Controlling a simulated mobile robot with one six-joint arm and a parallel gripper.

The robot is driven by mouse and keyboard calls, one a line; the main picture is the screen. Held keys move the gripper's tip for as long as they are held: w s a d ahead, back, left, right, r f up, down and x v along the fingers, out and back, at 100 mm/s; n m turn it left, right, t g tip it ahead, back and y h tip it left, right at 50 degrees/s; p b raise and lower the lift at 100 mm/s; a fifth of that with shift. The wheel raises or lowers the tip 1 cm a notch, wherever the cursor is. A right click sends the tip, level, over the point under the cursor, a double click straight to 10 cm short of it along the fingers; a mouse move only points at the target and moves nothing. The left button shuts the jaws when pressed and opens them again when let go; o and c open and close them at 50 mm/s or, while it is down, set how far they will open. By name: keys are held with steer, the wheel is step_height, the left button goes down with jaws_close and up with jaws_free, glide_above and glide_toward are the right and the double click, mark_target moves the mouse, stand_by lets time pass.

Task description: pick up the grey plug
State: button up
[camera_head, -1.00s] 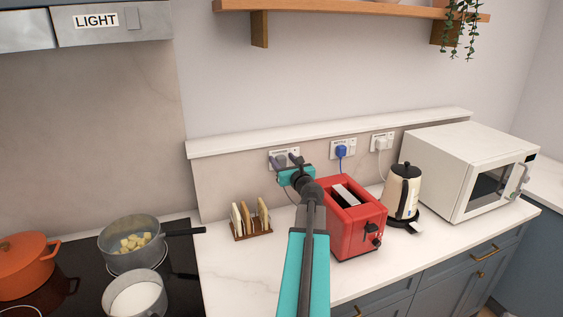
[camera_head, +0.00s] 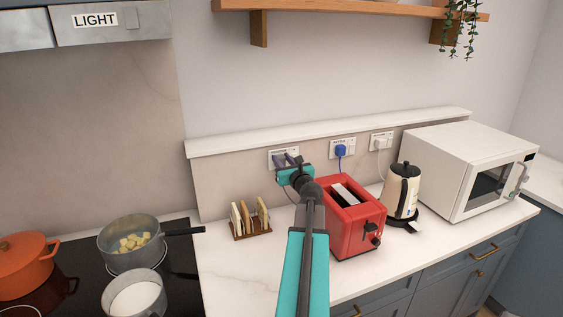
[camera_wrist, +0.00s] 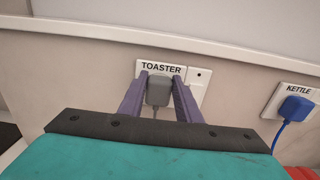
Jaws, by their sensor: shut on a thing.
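The grey plug (camera_wrist: 158,91) sits in the wall socket labelled TOASTER (camera_wrist: 198,82) in the wrist view, its cord hanging below. My gripper (camera_wrist: 159,84) has its two purple fingers on either side of the plug, shut on it. In the head view my gripper (camera_head: 286,160) reaches the same socket plate (camera_head: 276,153) at the wall, and the plug is mostly hidden there by the fingers and wrist.
A blue kettle plug (camera_wrist: 295,107) is in the socket to the right. The red toaster (camera_head: 354,222) stands close right of my arm, with a toast rack (camera_head: 252,232) to its left. A ledge (camera_head: 330,130) runs above the sockets. The kettle (camera_head: 402,192) and microwave (camera_head: 460,165) stand further right.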

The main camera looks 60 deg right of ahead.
steer(key=shift+r, duration=0.1)
steer(key=shift+s+a+r+b, duration=0.1)
steer(key=shift+s+r+b, duration=0.1)
steer(key=shift+r+b, duration=0.1)
step_height(320, 180, up, 6)
steer(key=b+v, duration=0.5)
steer(key=v, duration=0.6)
steer(key=shift+s+a+b, duration=0.2)
steer(key=shift+b, duration=0.15)
steer(key=shift+s+b, duration=0.15)
steer(key=shift+b, duration=0.6)
steer(key=b+v, duration=0.7)
steer(key=b, duration=0.5)
steer(key=shift+s+a, duration=0.2)
steer(key=shift+a, duration=0.1)
